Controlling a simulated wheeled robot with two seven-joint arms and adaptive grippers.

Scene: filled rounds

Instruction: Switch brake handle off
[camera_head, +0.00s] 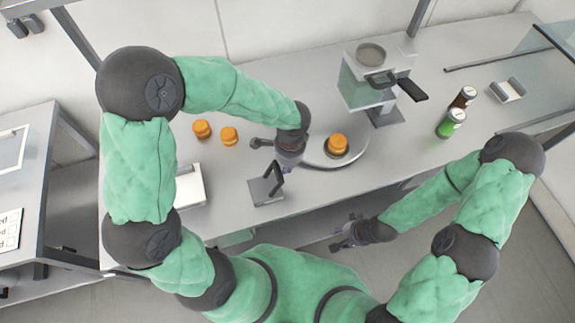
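A small grey stand (262,192) with a dark upright part sits near the front edge of the table, left of the round disc. It looks like the brake handle's base, but I cannot clearly make out the handle's position. My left gripper (265,160) is just above and behind this stand. Its fingers look spread, one to the left and one down toward the stand. I cannot tell whether the lower finger touches it. My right gripper (344,233) hangs in front of the table edge, away from the stand, and looks open and empty.
A round disc (358,155) carries an orange-topped item (337,145). Two orange items (202,129) (229,136) stand to the left. A green can (451,123) and dark can (463,97) are at right.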

